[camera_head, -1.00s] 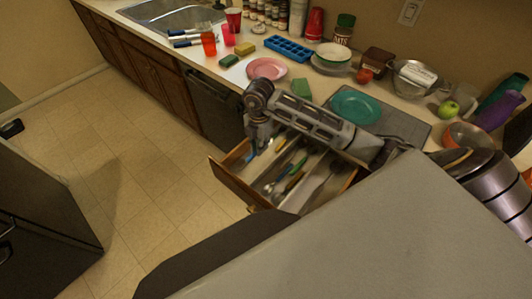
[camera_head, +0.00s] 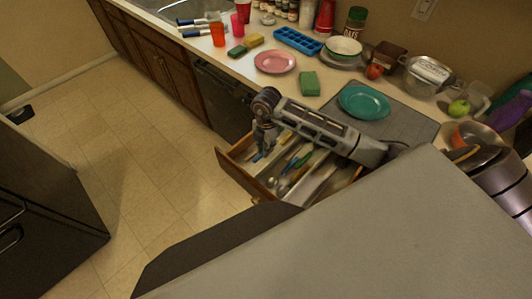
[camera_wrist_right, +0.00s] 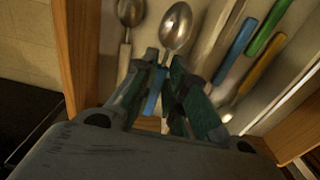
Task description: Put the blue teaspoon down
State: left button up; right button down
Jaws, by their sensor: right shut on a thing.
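The blue teaspoon (camera_wrist_right: 176,28) has a shiny metal bowl and a blue handle. My right gripper (camera_wrist_right: 167,65) is shut on it, with the bowl showing beyond the fingertips and part of the blue handle between the fingers. In the head view the right gripper (camera_head: 264,146) points down at the left end of the open drawer (camera_head: 235,174), and a bit of the blue handle (camera_head: 258,157) shows beneath it. I cannot tell whether the spoon touches the drawer bottom. My left gripper is not in view.
Several other utensils lie in the drawer, including another metal spoon (camera_wrist_right: 130,12) and blue, green (camera_wrist_right: 267,30) and yellow (camera_wrist_right: 258,70) handles. The wooden drawer wall (camera_wrist_right: 78,45) is close on the left. The counter behind holds a pink plate (camera_head: 275,62) and a teal plate (camera_head: 364,102).

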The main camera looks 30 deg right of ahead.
jog(key=shift+f, duration=0.25)
jog(key=shift+f, duration=1.8)
jog(key=shift+f, duration=0.1)
jog(key=c, duration=1.7)
grip_release()
notch_tip(320, 180, up, 12)
jog(key=shift+d+r, duration=0.15)
